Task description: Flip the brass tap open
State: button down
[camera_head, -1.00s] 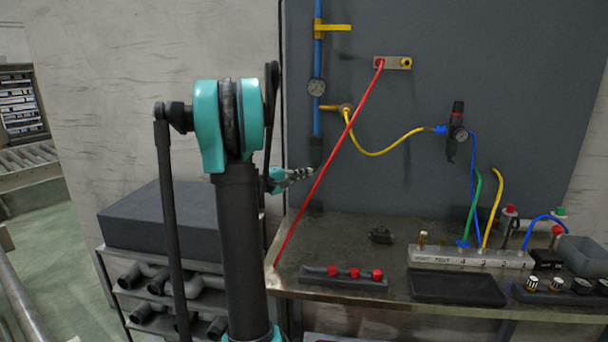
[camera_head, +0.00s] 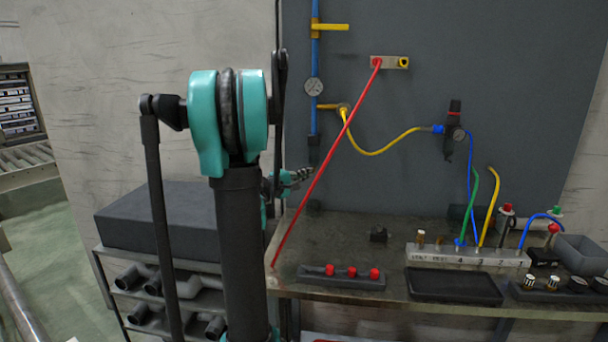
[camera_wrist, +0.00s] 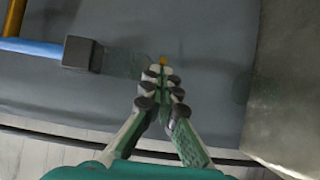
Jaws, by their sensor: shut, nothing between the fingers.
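A yellow, brass-like lever (camera_head: 331,27) sticks out to the right near the top of the blue pipe (camera_head: 315,60) on the grey panel. A lower brass-coloured fitting (camera_head: 328,107) branches off the same pipe to the yellow hose. I cannot tell for sure which one is the brass tap. My gripper (camera_head: 302,174) is shut and empty, below both fittings and near the pipe's dark lower end. In the wrist view my gripper (camera_wrist: 164,75) has its fingertips together, with a small yellow spot just beyond them. A yellow part (camera_wrist: 15,18) shows at the upper left there.
A red hose (camera_head: 328,160) runs diagonally from the panel fitting to the bench, just right of my gripper. A gauge (camera_head: 314,87) sits on the pipe. The bench (camera_head: 330,232) carries a manifold (camera_head: 468,256) and trays. A dark block (camera_head: 160,220) tops the left rack.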

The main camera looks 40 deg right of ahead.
jog(key=shift+s+d+n+t+y, duration=0.25)
jog(key=shift+s+d+n+t, duration=0.25)
jog(key=shift+t, duration=0.4)
jog(key=shift+s+d+n+t+y, duration=0.25)
jog(key=shift+s+n+t, duration=0.4)
jog(key=shift+t, duration=0.25)
jog(key=shift+s+d+n+t+y, duration=0.2)
jog(key=shift+s+d+n+t, duration=0.25)
jog(key=shift+n+t, duration=0.35)
jog(key=shift+s+d, duration=0.15)
jog(key=n+t+y, duration=0.1)
jog(key=t, duration=0.1)
jog(key=d+n+t+y, duration=0.1)
jog(key=n+t+y, duration=0.1)
jog(key=d+n+t+y, duration=0.1)
jog(key=t, duration=0.1)
jog(key=shift+s+d, duration=0.1)
jog(key=shift+s, duration=0.25)
